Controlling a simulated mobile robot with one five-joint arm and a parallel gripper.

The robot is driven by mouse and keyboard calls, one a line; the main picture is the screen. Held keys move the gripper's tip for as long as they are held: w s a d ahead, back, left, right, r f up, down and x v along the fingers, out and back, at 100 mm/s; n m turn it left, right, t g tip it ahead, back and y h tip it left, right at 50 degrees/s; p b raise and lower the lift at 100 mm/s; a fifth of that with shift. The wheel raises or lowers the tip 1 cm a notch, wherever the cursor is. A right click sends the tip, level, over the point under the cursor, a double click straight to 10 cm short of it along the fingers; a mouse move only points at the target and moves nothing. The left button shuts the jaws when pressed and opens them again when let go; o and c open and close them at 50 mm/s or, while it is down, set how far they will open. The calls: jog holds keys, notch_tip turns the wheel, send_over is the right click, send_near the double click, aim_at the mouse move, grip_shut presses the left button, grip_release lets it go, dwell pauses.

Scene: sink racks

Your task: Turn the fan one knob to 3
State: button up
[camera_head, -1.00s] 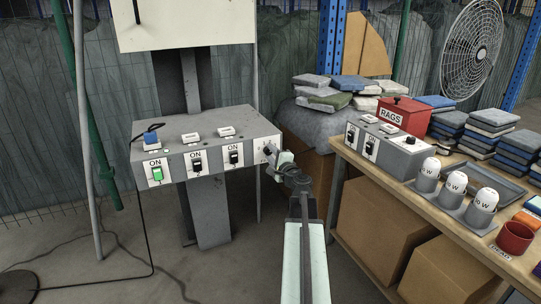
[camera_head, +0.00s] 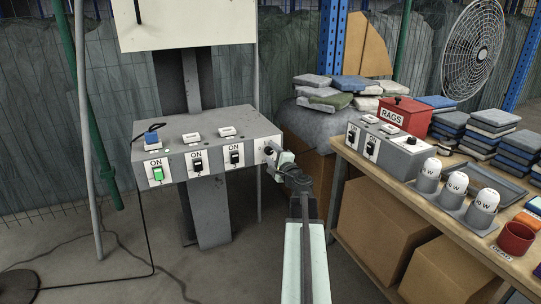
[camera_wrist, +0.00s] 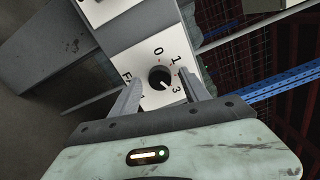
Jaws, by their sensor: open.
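The fan one knob (camera_wrist: 159,77) is a round black knob on a white plate with 0, 1 and 3 readable and a partly covered FAN label. A pale mark on the knob appears toward the lower right, on the side of the 3; its exact setting is hard to tell. In the head view the knob (camera_head: 269,150) is on the right end of the grey switch box (camera_head: 222,133). My gripper (camera_wrist: 160,82) is open, with one finger on each side of the knob in the wrist view. I cannot tell whether the fingers touch it. In the head view my gripper (camera_head: 279,167) is close against that end plate.
The box front has a green switch (camera_head: 157,173) and two black ones. A workbench at right holds a second switch box (camera_head: 388,148), a red RAGS box (camera_head: 404,115), white-capped holders (camera_head: 455,182) and a red cup (camera_head: 515,238). A round fan (camera_head: 473,48) stands behind.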

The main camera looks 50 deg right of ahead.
jog(key=v, duration=0.7)
jog(key=shift+s+a, duration=0.15)
jog(key=shift+s, duration=0.15)
